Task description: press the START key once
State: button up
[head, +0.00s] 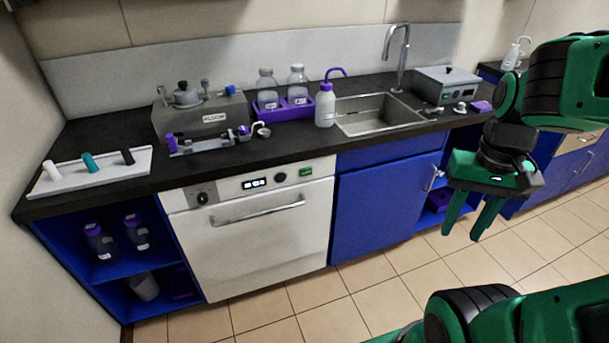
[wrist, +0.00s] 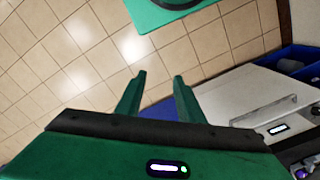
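No label reading START is legible in either view. A white front-loading machine (head: 262,232) under the counter has a round dark knob, a lit display (head: 255,183) and a small green key (head: 305,171) on its top panel. The machine also shows in the wrist view (wrist: 235,92), with its display, at the right. A grey box (head: 447,82) right of the sink also has a small green spot on its front. My gripper (head: 461,236) hangs in the air at the right, fingers pointing down, apart and empty. The fingers also show apart in the wrist view (wrist: 160,76).
The dark counter holds a white tray (head: 98,176), a metal bath (head: 200,117), a purple bottle rack (head: 283,106), a wash bottle (head: 325,107) and a sink (head: 378,114). A blue cabinet (head: 388,203) stands right of the machine. The tiled floor in front is clear.

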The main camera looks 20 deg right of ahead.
grip_shut()
dwell(1.4)
